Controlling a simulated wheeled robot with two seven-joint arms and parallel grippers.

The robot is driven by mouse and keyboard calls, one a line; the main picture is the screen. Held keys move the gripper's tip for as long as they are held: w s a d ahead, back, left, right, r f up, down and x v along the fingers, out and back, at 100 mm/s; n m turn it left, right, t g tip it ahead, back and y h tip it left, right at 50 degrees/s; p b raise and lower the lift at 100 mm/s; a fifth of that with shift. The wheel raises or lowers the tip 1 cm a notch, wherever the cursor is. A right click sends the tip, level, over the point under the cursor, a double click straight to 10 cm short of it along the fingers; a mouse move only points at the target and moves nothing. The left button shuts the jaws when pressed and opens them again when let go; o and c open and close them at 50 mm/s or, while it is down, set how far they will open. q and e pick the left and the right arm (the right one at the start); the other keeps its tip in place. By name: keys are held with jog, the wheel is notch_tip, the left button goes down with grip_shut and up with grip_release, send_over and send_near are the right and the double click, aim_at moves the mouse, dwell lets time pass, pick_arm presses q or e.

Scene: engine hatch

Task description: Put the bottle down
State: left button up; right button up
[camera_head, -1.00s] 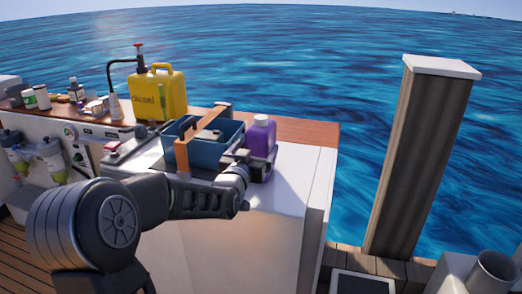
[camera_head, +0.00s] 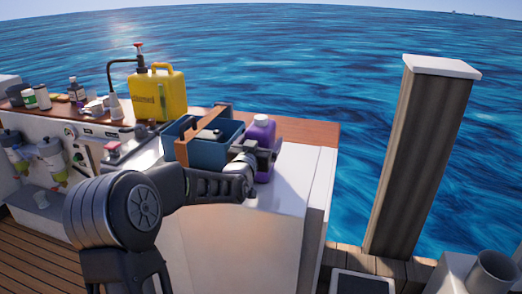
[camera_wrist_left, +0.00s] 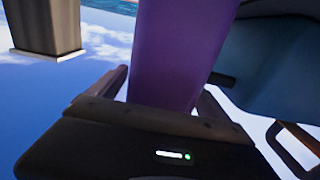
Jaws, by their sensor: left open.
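The purple bottle (camera_head: 262,133) with a pale cap stands upright on the white cabinet top (camera_head: 290,180), just right of the blue tool bin. My left gripper (camera_head: 260,154) is at its near side, partly covering its lower part. In the left wrist view the purple bottle (camera_wrist_left: 180,45) fills the space between the fingers of my open left gripper (camera_wrist_left: 165,95). Whether a finger touches it, I cannot tell. My right gripper is not in view.
The blue bin (camera_head: 185,152) with a brown handle stands close left of the bottle. A yellow fuel can (camera_head: 158,95) is behind it, with small bottles and jars further left. Free white surface lies right of the bottle, up to the cabinet's edge.

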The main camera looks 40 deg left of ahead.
pick_arm(q)
jog(key=shift+c, duration=0.3)
grip_shut()
jog(key=shift+r, duration=0.25)
dwell(0.7)
